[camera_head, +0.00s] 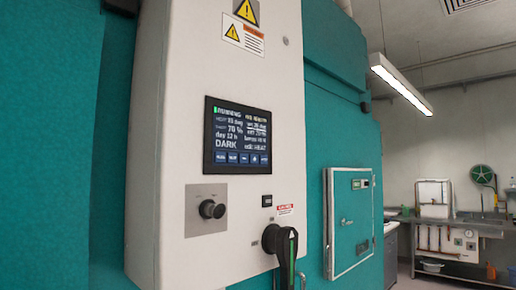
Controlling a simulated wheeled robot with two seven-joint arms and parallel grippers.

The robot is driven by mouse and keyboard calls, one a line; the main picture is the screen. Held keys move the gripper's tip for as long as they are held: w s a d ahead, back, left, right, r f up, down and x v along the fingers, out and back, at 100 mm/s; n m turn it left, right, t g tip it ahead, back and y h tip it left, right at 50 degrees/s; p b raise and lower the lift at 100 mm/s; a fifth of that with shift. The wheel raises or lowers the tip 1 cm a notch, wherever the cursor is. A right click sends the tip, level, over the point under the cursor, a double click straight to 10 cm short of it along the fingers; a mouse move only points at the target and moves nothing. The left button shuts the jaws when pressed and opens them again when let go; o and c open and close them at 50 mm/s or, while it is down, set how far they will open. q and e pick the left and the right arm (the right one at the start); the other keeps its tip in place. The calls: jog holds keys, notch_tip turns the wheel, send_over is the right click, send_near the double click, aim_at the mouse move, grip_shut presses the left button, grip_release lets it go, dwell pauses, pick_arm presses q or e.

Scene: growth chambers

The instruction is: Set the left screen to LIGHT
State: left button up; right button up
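The screen (237,137) is a dark panel with white text, set in the pale grey control cabinet (180,110). Its top line reads RUNNING beside a small green mark. Its lower left line reads DARK, and a row of blue buttons (241,158) runs along its bottom edge. Some of the small text is too blurred to read. A black round knob (211,209) sits on a metal plate below the screen, to the left. Neither of my grippers is clearly visible in the head view.
A large black rotary handle with a green stripe (287,254) sticks out at the cabinet's lower right. A small black fitting (267,200) is above it. A teal hatch (352,218) with a pale frame is to the right. A sink bench (450,226) stands far right.

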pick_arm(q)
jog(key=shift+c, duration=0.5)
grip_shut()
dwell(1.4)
